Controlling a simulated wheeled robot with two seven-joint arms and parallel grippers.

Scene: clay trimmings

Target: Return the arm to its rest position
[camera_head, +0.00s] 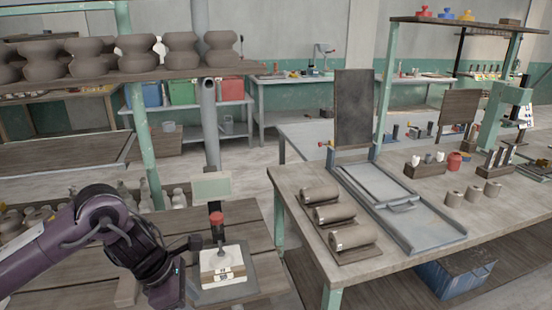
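My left arm, purple and black, comes in from the left edge, and its dark gripper (184,268) is beside the left edge of a grey scale (235,292). The fingers are dark and partly overlapped by the wrist, so I cannot tell whether they are open or shut. A pale block (222,262) with a dark stripe of marks sits on the scale, apart from the gripper as far as I can see. A red-topped tool (216,220) stands upright at the block's back. My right gripper is not in view.
A greenish display panel (212,188) rises behind the scale. A shelf (150,75) of brown clay pots is above. On the right, a workbench (300,180) bears several clay rolls (333,213), a grey metal tray (428,234) and cylinders (473,194). Grey floor (250,165) shows between the benches.

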